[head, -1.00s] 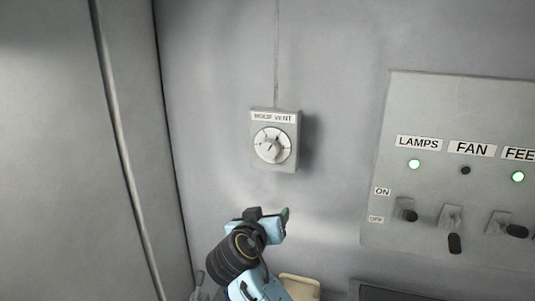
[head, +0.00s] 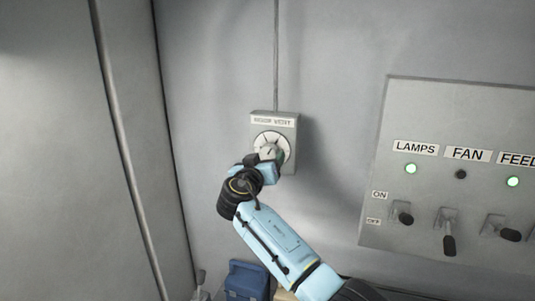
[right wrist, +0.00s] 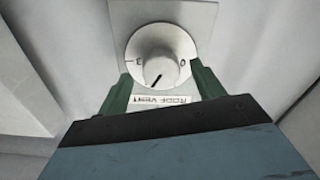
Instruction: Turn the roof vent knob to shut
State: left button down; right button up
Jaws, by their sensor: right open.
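The roof vent box (head: 290,165) is a grey box on the wall with a "ROOF VENT" label and a pale round knob (head: 270,148). The right wrist view shows the knob (right wrist: 160,70) upside down, with "3" at left and "0" at right of it. Its dark pointer mark aims toward the label, between these numbers. My right gripper (head: 270,160) is at the lower part of the knob and partly hides it. Its green fingers (right wrist: 162,85) are open, one on each side of the knob; contact cannot be told. My left gripper is out of view.
A switch panel (head: 440,100) with LAMPS, FAN and FEED labels and levers is on the wall at right. A blue object (head: 246,280) stands below. The wall left of the vent box is clear.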

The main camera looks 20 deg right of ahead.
jog(key=shift+x, duration=1.1)
jog(key=c, duration=1)
